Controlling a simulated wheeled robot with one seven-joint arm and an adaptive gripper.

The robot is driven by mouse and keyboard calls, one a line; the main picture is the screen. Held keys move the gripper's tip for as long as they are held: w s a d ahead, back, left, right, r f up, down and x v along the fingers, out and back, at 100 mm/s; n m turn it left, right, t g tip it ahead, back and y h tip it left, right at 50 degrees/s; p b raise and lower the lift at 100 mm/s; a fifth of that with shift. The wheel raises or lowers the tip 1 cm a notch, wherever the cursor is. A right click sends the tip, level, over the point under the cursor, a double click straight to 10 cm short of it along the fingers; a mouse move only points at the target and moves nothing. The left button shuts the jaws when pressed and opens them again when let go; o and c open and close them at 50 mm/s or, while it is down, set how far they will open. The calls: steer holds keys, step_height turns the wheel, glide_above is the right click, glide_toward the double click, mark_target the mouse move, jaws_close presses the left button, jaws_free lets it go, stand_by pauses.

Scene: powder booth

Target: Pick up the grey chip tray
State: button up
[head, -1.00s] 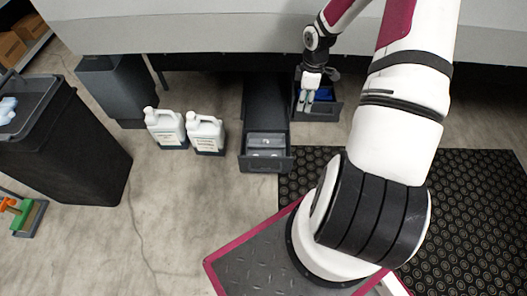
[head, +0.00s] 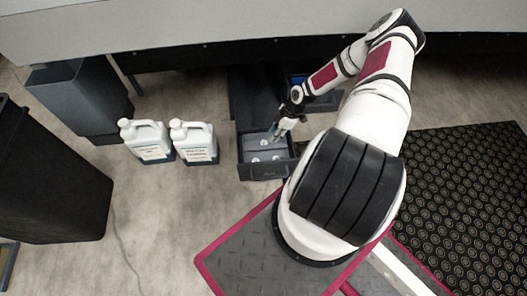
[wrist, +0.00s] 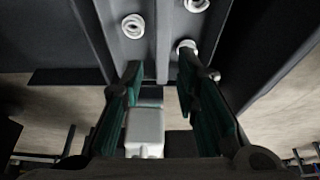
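The grey chip tray (head: 252,143) appears as the lighter grey, divided insert inside an open dark drawer (head: 265,172) in the head view. White ring-shaped pieces lie in it. In the wrist view the grey surface (wrist: 118,45) has a raised strip down the middle and white coiled pieces (wrist: 133,26). My gripper (head: 279,135) is over the back right part of the drawer. In the wrist view its teal-padded fingers (wrist: 158,85) are apart, with no visible grip on anything. A pale block (wrist: 145,130) shows between and below them; I cannot tell what it is.
Two white jugs (head: 149,142) (head: 196,143) stand left of the drawer. A second drawer with blue inside (head: 298,81) is partly hidden behind my arm. Dark bins (head: 80,95) (head: 50,185) stand at the left. The machine edge (head: 200,30) overhangs behind.

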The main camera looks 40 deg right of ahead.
mark_target(266, 147)
steer(key=b+x, duration=0.1)
steer(key=x, duration=0.4)
steer(key=shift+s+b+x, duration=0.15)
steer(key=shift+b+x, duration=0.65)
steer(key=shift+x, duration=0.5)
steer(key=shift+s+b+x, duration=0.15)
steer(key=shift+b+x, duration=0.65)
steer(key=shift+x, duration=0.5)
jaws_close()
